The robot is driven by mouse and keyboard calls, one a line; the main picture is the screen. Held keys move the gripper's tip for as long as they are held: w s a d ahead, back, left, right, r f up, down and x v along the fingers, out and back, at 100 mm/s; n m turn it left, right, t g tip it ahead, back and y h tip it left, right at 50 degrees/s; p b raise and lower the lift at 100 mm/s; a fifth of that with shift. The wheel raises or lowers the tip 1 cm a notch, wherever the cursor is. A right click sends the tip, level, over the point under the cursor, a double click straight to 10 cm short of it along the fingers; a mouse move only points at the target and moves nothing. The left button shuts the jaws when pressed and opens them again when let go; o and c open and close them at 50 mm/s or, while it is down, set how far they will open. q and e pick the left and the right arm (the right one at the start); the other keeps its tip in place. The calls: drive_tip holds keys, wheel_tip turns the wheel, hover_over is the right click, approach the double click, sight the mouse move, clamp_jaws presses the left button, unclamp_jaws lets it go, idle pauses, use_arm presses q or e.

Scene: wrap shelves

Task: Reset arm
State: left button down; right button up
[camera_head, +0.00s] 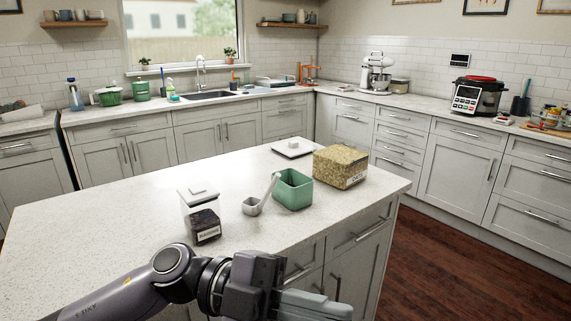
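My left arm comes in from the lower left, and its gripper (318,303) is at the bottom of the view, in front of the island's near edge. Its fingers point right and are partly cut off, so I cannot tell whether they are open or shut. I see nothing held in the visible part. My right gripper is not in view. The nearest item on the island (90,225) is a clear lidded jar (203,216) with dark contents and a label, standing apart from the gripper.
A metal scoop (252,207) stands beside an open green container (293,190), its handle reaching up against the container. A labelled box of grainy contents (341,167) and a white lid (293,148) are behind. The island's left side is clear. Wooden floor (450,265) lies right.

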use_arm(q)
drive_tip(key=w+a+f+n+t+y, duration=0.3)
drive_tip(key=w+a+f+n+t, duration=0.3)
drive_tip(key=n+t, duration=0.6)
drive_tip(key=w+a+f+n+t+y, duration=0.4)
drive_tip(key=f+n+t, duration=0.4)
drive_tip(key=n+t, duration=0.4)
drive_tip(key=s+a+f+n+g+y, duration=0.2)
drive_tip(key=s+a+f, duration=0.2)
drive_tip(key=f, duration=0.4)
drive_tip(key=s+a+f+n+g+y, duration=0.2)
drive_tip(key=s+a+f, duration=0.3)
drive_tip(key=f, duration=0.3)
drive_tip(key=s+a+f+n+g+y, duration=0.2)
drive_tip(key=s+a+f+y, duration=0.2)
drive_tip(key=f, duration=0.4)
drive_tip(key=shift+s+a+f+g, duration=0.25)
drive_tip(key=shift+s+a+g, duration=0.25)
drive_tip(key=shift+s, duration=0.4)
drive_tip(key=shift+a, duration=0.1)
